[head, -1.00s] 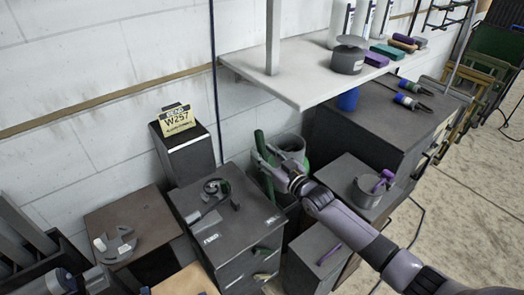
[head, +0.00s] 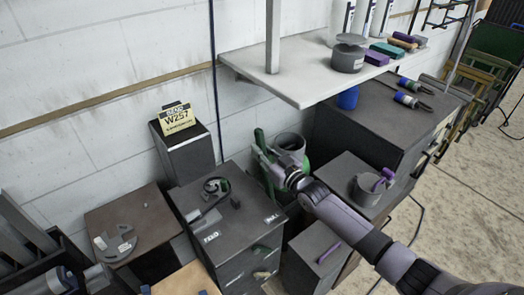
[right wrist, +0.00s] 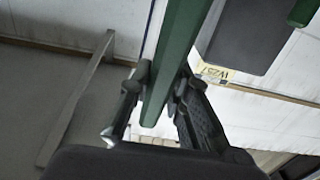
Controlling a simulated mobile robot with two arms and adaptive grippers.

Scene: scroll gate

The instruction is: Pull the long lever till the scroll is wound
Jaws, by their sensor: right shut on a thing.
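A long green lever (head: 260,138) stands beside a grey drum (head: 289,143) with green parts, against the wall in the head view. My right gripper (head: 265,162) is at the lever; in the right wrist view its two fingers (right wrist: 158,105) are closed on either side of the green bar (right wrist: 178,55), near its end. The lever's lower part is hidden by my gripper and the cabinet. I cannot make out the scroll itself. Part of my left arm shows at the bottom left, but its fingers cannot be made out.
A dark cabinet (head: 225,235) with a cable on top stands just left of the lever. A white shelf (head: 300,80) overhangs on the right. A dark box with a W257 sign (head: 178,118) stands at the wall. Floor is free at far right.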

